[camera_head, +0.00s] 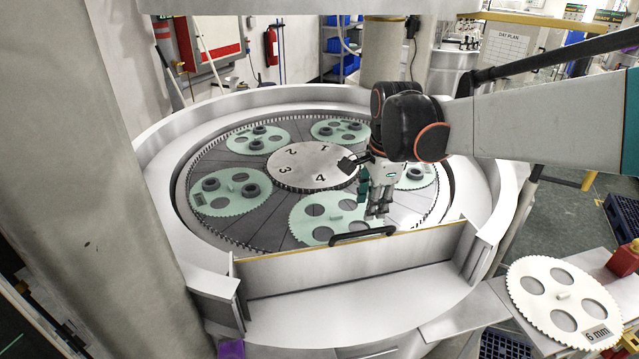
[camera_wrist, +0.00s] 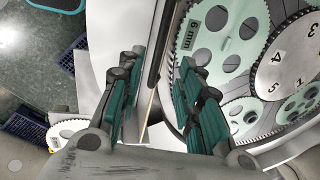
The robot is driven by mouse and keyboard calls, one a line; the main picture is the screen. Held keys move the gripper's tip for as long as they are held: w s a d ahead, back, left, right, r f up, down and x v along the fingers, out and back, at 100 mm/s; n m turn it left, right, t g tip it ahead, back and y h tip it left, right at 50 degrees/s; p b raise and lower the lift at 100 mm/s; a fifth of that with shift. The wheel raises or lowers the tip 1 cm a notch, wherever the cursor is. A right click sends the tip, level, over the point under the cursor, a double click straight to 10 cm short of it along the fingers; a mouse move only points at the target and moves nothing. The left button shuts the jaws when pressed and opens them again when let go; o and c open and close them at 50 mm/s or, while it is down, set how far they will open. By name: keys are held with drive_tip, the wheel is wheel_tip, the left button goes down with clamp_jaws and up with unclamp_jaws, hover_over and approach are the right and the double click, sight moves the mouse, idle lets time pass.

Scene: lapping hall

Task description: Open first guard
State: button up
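The guard (camera_head: 350,277) is a grey panel standing upright across the front gap of the round machine's rim. A black bar handle (camera_head: 362,236) is on its top edge. My gripper (camera_head: 378,212) hangs fingers-down just above and behind the handle's right part. In the wrist view my gripper (camera_wrist: 163,75) is open, with its two teal-padded fingers well apart. The dark handle (camera_wrist: 158,45) runs between the fingers in that view, with the guard's yellowish top edge (camera_wrist: 148,110) below it. I cannot tell whether a finger touches the handle.
Inside the machine, green toothed carriers (camera_head: 232,191) with dark rings surround a numbered centre disc (camera_head: 305,165). A white "6 mm" carrier (camera_head: 560,300) lies on the side shelf at right. A thick grey column (camera_head: 85,180) stands at left. Blue bins are at the back.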

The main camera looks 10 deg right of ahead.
sight(364, 231)
drive_tip(key=f, duration=0.3)
drive_tip(key=w+f, duration=0.1)
drive_tip(key=f, duration=0.2)
drive_tip(key=w+f, duration=0.1)
drive_tip(key=f, duration=0.2)
drive_tip(key=shift+f, duration=0.25)
clamp_jaws()
